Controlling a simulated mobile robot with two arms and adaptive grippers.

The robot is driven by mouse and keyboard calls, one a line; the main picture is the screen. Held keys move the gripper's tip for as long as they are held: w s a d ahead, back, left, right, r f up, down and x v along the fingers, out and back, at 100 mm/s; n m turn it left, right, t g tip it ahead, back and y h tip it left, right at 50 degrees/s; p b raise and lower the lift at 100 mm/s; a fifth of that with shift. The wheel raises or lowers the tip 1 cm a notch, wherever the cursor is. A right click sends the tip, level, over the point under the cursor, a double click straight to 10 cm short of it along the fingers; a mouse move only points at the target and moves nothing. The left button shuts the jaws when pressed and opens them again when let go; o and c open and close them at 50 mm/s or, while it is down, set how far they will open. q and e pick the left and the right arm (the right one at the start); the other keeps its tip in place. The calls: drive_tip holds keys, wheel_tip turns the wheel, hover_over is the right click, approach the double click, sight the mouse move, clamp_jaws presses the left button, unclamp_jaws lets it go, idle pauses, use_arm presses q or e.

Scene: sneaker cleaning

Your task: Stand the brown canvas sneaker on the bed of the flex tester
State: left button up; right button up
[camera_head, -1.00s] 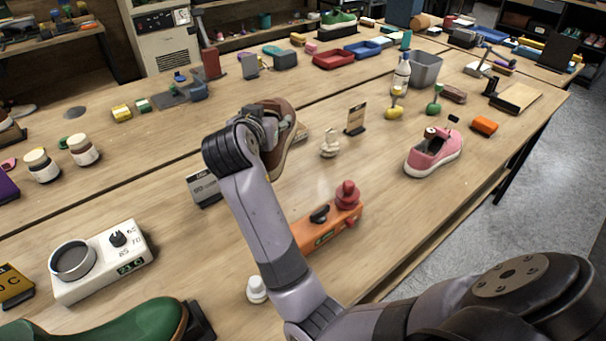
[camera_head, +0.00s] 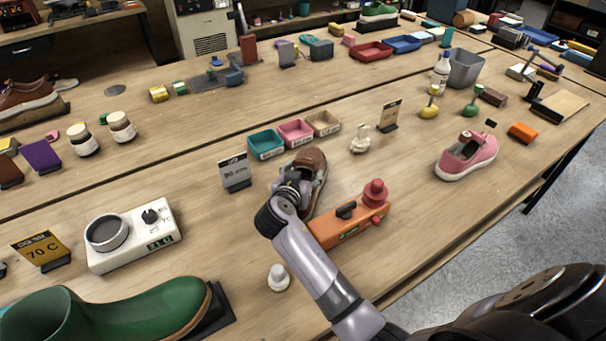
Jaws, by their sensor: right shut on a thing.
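The brown canvas sneaker (camera_head: 314,163) is at mid-table, just left of and behind an orange unit with a red knob (camera_head: 350,222). My right gripper (camera_head: 294,186) is shut on the sneaker at its near end and hides part of it. The sneaker is roughly upright, low over the table or resting; contact underneath is hidden. The orange unit may be the flex tester; its small label is unreadable, and I cannot tell any bed under the sneaker. My left gripper is not in view.
Teal, pink and tan trays (camera_head: 295,132) stand behind the sneaker. A sign (camera_head: 235,172) is left, a white figurine (camera_head: 361,139) right. A pink sneaker (camera_head: 467,157) is farther right. A white dial device (camera_head: 133,235) and green boot (camera_head: 120,308) are front left.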

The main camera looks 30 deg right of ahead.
drive_tip(key=shift+f, duration=0.25)
drive_tip(key=shift+f, duration=0.15)
drive_tip(key=o, duration=1.5)
